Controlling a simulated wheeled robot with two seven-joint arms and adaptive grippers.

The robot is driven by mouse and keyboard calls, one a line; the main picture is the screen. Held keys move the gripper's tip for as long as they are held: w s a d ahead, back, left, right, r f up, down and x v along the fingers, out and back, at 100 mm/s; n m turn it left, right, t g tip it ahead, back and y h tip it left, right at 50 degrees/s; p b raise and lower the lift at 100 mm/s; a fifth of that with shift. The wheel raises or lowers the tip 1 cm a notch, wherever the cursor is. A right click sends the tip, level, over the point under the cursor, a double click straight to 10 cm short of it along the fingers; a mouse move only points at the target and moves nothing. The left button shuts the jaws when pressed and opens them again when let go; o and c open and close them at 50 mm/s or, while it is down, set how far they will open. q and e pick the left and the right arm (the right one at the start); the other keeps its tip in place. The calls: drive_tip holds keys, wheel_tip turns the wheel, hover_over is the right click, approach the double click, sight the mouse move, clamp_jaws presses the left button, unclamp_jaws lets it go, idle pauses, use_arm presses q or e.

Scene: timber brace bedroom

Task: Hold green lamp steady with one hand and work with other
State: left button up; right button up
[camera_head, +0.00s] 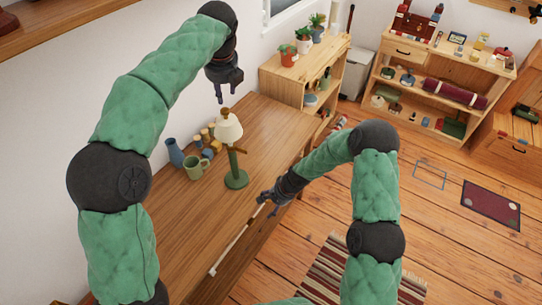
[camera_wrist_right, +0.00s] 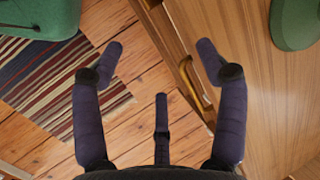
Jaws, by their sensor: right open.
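The green lamp (camera_head: 236,178) stands upright on the wooden desk, with a round green base, a green stem and a cream shade. Part of a round green base, likely the lamp's (camera_wrist_right: 297,22), shows in the right wrist view. My left gripper (camera_head: 222,94) hangs in the air above and behind the shade, fingers down, apart from the lamp; its finger gap is unclear. My right gripper (camera_head: 265,199) is at the desk's front edge, right of and nearer than the lamp base. In the wrist view it is open (camera_wrist_right: 160,48), with the edge and a brass-coloured handle (camera_wrist_right: 190,85) between and below its fingers.
A green mug (camera_head: 196,168), a blue vase (camera_head: 175,153) and several small jars stand left of the lamp. A pale strip (camera_head: 236,245) runs along the desk (camera_head: 260,125) front. Potted plants top a cabinet behind. A striped rug (camera_head: 330,272) lies on the floor.

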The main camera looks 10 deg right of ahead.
sight(234, 165)
drive_tip(key=w+r+m+y, duration=0.1)
drive_tip(key=w+m, duration=0.1)
drive_tip(key=w+m+y, duration=0.1)
drive_tip(key=w+m, duration=0.1)
drive_tip(key=w, duration=0.1)
drive_tip(key=w+r+m+g+y, duration=0.1)
drive_tip(key=w+m, duration=0.1)
drive_tip(key=shift+w+d+r, duration=0.25)
drive_tip(key=shift+d+r, duration=0.05)
drive_tip(key=shift+d, duration=0.05)
drive_tip(key=w+d+r+m+y, duration=0.2)
drive_tip(key=w+r+m+y, duration=0.3)
drive_tip(key=r, duration=0.4)
drive_tip(key=shift+n+y, duration=0.3)
drive_tip(key=shift+w+a+f, duration=0.2)
drive_tip(key=shift+w+a, duration=0.15)
drive_tip(key=shift+a, duration=2)
drive_tip(key=shift+w+a+f, duration=0.25)
drive_tip(key=shift+w+a, duration=0.15)
drive_tip(key=shift+a, duration=2)
drive_tip(key=shift+w+a+f, duration=0.2)
drive_tip(key=shift+w+a, duration=0.15)
drive_tip(key=shift+a, duration=2)
